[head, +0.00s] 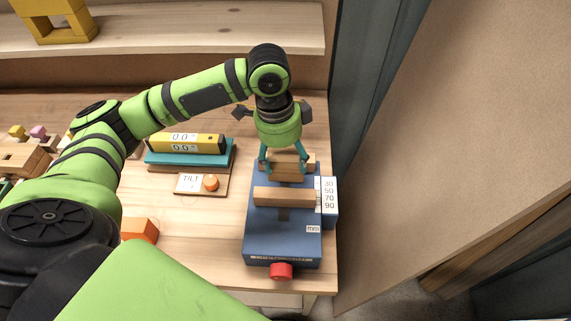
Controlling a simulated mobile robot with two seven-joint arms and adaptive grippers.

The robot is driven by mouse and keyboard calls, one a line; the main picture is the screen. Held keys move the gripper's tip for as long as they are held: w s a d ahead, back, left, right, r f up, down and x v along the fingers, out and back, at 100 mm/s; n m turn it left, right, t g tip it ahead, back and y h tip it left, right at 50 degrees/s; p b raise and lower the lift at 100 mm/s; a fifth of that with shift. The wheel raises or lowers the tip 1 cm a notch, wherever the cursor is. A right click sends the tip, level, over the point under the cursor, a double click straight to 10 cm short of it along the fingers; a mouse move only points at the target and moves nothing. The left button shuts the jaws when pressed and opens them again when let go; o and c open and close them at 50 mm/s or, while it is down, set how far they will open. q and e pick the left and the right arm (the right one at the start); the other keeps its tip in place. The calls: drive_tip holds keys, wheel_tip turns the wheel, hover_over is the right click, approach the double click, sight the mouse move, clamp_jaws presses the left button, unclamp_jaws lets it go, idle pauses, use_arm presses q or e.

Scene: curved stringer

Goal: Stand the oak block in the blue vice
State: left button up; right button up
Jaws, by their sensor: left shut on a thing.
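The blue vice (262,238) stands on the right part of the bench, with a red knob (281,271) at its near end. A pale wooden jaw bar (287,197) lies across its top. My left gripper (285,168) points down over the vice's far part, behind that bar. Its teal fingers are shut on a wooden piece that appears to be the oak block (284,171). The gripper and the wooden parts around it partly hide the block, so I cannot tell whether it touches the vice bed. My right gripper is out of view.
A white scale marked 30 to 90 (328,194) is on the vice's right side. To the left are a yellow level (185,142) on a teal block, a TILT board (190,184) and an orange block (139,230). A brown panel (450,130) stands at right.

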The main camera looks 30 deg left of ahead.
sight(285, 166)
use_arm(q)
wheel_tip(285, 166, down, 3)
drive_tip(key=shift+f+p, duration=0.15)
drive_tip(key=shift+p, duration=0.4)
drive_tip(key=shift+f, duration=0.4)
drive_tip(key=o, duration=1.5)
drive_tip(key=shift+c, duration=0.2)
drive_tip(key=shift+r, duration=0.45)
drive_tip(key=r, duration=0.3)
drive_tip(key=a+r+b, duration=0.1)
drive_tip(key=r, duration=0.3)
drive_tip(key=r+b, duration=0.1)
drive_tip(key=r, duration=0.3)
drive_tip(key=shift+s+a+r, duration=0.1)
drive_tip(key=shift+s+a, duration=0.05)
drive_tip(key=shift+s, duration=0.2)
